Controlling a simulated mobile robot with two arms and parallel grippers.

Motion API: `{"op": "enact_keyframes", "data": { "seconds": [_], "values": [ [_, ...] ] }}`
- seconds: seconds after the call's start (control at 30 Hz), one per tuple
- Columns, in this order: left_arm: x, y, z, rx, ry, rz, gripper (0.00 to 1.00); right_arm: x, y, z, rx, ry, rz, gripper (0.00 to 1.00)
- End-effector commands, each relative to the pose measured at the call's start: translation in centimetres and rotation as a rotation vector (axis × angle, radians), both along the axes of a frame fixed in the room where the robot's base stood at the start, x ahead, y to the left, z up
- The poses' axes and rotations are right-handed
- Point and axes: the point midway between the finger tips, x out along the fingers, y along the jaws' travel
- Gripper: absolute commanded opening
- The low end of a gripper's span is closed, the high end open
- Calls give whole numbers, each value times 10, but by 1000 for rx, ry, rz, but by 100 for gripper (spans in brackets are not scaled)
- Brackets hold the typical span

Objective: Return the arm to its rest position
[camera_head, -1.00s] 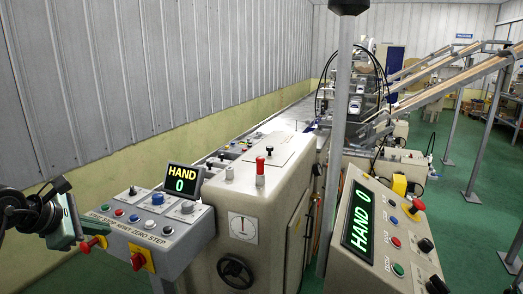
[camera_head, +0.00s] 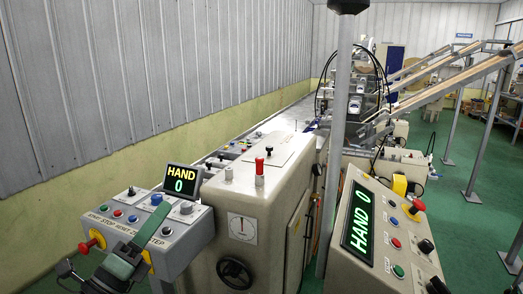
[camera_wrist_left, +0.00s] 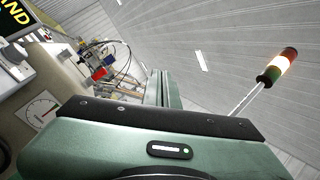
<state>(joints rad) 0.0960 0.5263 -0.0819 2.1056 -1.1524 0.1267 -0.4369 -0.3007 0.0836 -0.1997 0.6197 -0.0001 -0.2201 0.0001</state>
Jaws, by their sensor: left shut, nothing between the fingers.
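My left gripper (camera_head: 156,215) is green and dark. It is shut and empty. In the head view it comes up from the lower left and overlaps the left control panel (camera_head: 103,222), covering part of its buttons and lettering. I cannot tell whether it touches the panel. My right gripper is not in view.
The panel's red knob (camera_head: 92,242) is close to my left gripper. A "HAND 0" display (camera_head: 182,179) stands behind the panel. A beige machine cabinet (camera_head: 240,205) and a grey post (camera_head: 338,130) stand to the right. Another console (camera_head: 385,225) is further right.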

Motion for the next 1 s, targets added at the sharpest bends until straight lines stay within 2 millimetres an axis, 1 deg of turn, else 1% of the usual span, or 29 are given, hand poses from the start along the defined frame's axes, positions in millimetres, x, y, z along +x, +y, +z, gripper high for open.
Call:
{"op": "enact_keyframes", "data": {
  "seconds": [0.03,0.07,0.1,0.13,0.17,0.2,0.23,0.27,0.3,0.37,0.4,0.47,0.5,0.6,0.67,0.7,0.8,0.9,0.97,1.0],
  "values": [
    [-3,17,-13,-204,85,36,0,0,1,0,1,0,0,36],
    [-4,29,-22,-325,138,63,0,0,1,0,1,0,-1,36],
    [-6,45,-39,-483,213,104,0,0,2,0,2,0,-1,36],
    [-8,56,-55,-598,274,138,0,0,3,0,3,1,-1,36],
    [-12,67,-74,-712,339,174,0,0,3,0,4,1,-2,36],
    [-18,79,-101,-857,426,227,0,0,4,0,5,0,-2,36],
    [-24,85,-123,-955,491,266,0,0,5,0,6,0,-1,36],
    [-32,90,-144,-1045,554,307,0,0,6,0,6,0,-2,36],
    [-43,94,-172,-1156,637,361,0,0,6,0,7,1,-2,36],
    [-64,95,-213,-1304,760,446,0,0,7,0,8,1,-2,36],
    [-80,93,-239,-1392,841,502,0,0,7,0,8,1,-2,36],
    [-106,86,-272,-1504,955,585,0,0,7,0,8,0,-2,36],
    [-123,80,-291,-1565,1023,637,0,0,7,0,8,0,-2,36],
    [-161,65,-325,-1680,1168,750,0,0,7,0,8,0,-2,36],
    [-182,56,-340,-1729,1242,808,0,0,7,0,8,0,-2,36],
    [-196,49,-348,-1756,1289,845,0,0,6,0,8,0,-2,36],
    [-226,35,-364,-1811,1391,930,0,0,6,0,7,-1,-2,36],
    [-256,20,-375,-1854,1488,1011,0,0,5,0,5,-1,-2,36],
    [-272,12,-379,-1873,1544,1056,0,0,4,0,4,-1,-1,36],
    [-284,6,-381,-1884,1581,1086,0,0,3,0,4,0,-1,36]
  ]
}}
